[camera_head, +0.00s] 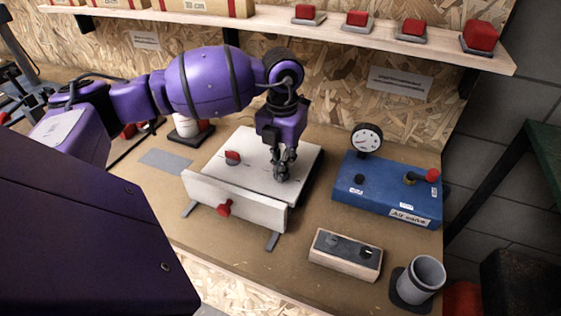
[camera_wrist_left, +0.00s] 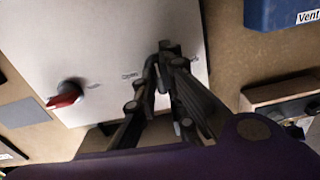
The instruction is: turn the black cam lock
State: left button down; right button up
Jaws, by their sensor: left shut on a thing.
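A white box (camera_head: 255,160) stands on the workbench, with a red knob (camera_head: 232,157) on its top face. My left gripper (camera_head: 281,172) reaches down onto the right part of this top face. In the left wrist view, the fingers (camera_wrist_left: 168,52) are close together over the white face, near a small printed "Open" label. The fingers are shut on the black cam lock, which they almost wholly hide; its turn angle cannot be told. The red knob shows in the left wrist view (camera_wrist_left: 66,95), left of the fingers. My right gripper is not in view.
A white front panel with a red handle (camera_head: 225,208) stands before the box. A blue air valve box (camera_head: 385,190) with a gauge (camera_head: 366,139) is to the right. A wooden switch block (camera_head: 345,255) and a grey cup (camera_head: 420,278) stand front right. A shelf (camera_head: 380,38) runs above.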

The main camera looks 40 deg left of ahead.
pick_arm(q)
jog(key=shift+r+n, duration=0.15)
jog(key=shift+n, duration=0.85)
jog(key=shift+n+p, duration=0.55)
jog(key=shift+n, duration=0.35)
jog(key=n+p, duration=0.2)
jog(key=n, duration=0.3)
jog(key=shift+r, duration=0.15)
jog(key=n+p, duration=0.2)
jog(key=n, duration=0.2)
jog(key=shift+n+p, duration=0.55)
jog(key=shift+n, duration=0.25)
jog(key=shift+f+n, duration=0.2)
jog(key=shift+n, duration=0.6)
jog(key=shift+n+p, duration=0.3)
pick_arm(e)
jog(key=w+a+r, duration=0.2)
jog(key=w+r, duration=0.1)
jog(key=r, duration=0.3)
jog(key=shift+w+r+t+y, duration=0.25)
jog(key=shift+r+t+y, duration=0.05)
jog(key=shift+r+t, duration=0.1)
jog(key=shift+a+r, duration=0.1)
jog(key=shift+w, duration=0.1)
